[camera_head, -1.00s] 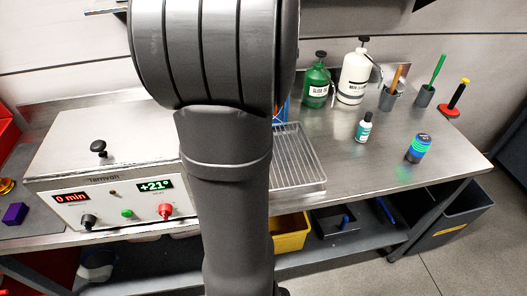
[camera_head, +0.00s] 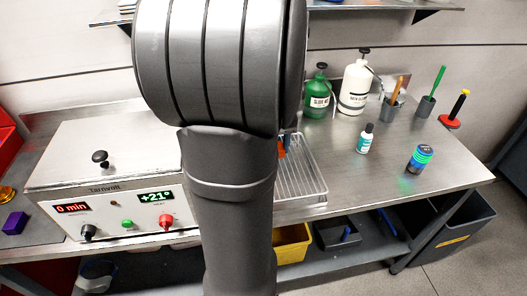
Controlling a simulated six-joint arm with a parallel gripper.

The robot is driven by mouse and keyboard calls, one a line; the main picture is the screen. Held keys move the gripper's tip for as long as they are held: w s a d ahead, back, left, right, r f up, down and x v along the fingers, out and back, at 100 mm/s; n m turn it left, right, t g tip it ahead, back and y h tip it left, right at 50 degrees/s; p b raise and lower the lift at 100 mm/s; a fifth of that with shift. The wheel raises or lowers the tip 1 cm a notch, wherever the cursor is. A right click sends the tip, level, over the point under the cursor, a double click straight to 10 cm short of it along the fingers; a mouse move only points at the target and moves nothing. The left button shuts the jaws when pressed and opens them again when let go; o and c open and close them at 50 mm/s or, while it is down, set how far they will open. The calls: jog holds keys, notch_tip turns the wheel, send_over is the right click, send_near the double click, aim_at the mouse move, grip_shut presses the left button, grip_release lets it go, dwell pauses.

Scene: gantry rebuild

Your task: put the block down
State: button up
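A small purple block (camera_head: 14,221) sits on the grey surface at the far left, left of the heating bath. My arm fills the middle of the view from top to bottom and blocks what is behind it. My gripper is not seen; the arm hides that area. A small orange and blue piece (camera_head: 282,147) shows just right of my arm at the back of the wire rack (camera_head: 303,178). I cannot tell what it belongs to.
A bath with displays (camera_head: 115,213) stands left of my arm. Green (camera_head: 318,92) and white (camera_head: 355,85) pump bottles, a small bottle (camera_head: 365,138), brush cups and a blue-green can (camera_head: 420,158) stand at right. Bare steel (camera_head: 355,180) lies right of the rack. Bins sit below.

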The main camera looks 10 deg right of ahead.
jog(key=shift+w+a+f, duration=0.85)
jog(key=shift+f, duration=1.85)
jog(key=shift+f, duration=0.15)
jog(key=o, duration=1.1)
jog(key=shift+o, duration=0.3)
notch_tip(320, 180, up, 12)
jog(key=shift+r, duration=0.15)
